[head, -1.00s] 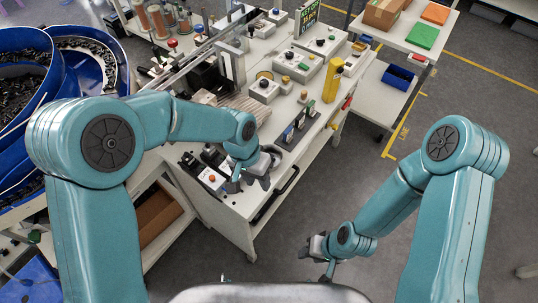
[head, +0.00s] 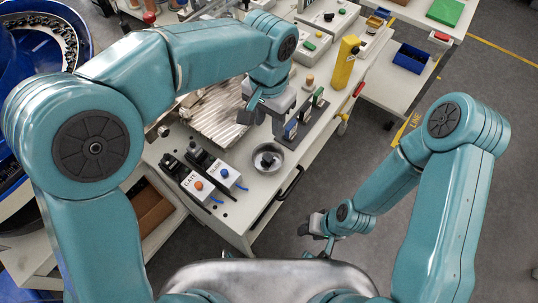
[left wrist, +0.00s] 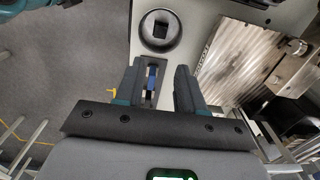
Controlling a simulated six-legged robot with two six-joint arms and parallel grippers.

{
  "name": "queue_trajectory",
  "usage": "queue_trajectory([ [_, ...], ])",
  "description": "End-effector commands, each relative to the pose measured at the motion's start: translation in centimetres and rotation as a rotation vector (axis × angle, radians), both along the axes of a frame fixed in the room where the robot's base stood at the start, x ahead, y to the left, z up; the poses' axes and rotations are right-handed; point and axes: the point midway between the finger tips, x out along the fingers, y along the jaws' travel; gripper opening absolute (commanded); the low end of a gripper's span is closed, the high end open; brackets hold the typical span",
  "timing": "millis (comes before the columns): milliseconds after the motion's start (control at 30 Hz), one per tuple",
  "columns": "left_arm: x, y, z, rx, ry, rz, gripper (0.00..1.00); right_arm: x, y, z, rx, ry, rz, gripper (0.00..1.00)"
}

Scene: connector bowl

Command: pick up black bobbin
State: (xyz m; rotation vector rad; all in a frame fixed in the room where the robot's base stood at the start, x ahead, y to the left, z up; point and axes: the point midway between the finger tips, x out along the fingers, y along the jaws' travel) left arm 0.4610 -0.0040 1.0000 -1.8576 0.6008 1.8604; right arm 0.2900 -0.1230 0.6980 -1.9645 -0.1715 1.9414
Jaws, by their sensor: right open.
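A round grey bowl (head: 267,158) sits on the bench top near its right edge. A small black piece (head: 267,157) lies in it; I take it for the black bobbin, but its shape is too small to be sure. In the left wrist view the black piece (left wrist: 160,29) shows dark and squarish inside the bowl (left wrist: 147,42), beyond my fingertips. My left gripper (head: 262,112) is above the bench, farther back than the bowl; its fingers (left wrist: 158,75) stand apart with nothing visibly held. My right gripper (head: 318,228) is open, over the floor, away from the bench.
A dark rack with upright coloured connectors (head: 298,122) stands close beside my left gripper. Two switch boxes (head: 210,174) stand left of the bowl. A ribbed metal plate (head: 222,112) and a yellow post (head: 346,62) are farther back.

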Motion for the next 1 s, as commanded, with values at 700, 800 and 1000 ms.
queue_trajectory([
  [700,-0.8,0.2,-11.3,0.001,0.001,0.001,0.38,0.0,0.0,0.2,0.0,0.0,0.001,0.43],
  [800,-0.7,0.1,-12.6,0.002,0.004,0.001,0.38,0.0,0.0,0.6,0.0,0.0,0.001,0.43],
  [1000,-0.5,0.1,-15.7,0.001,0.002,0.001,0.38,0.0,0.0,1.0,0.0,0.0,0.001,0.43],
])
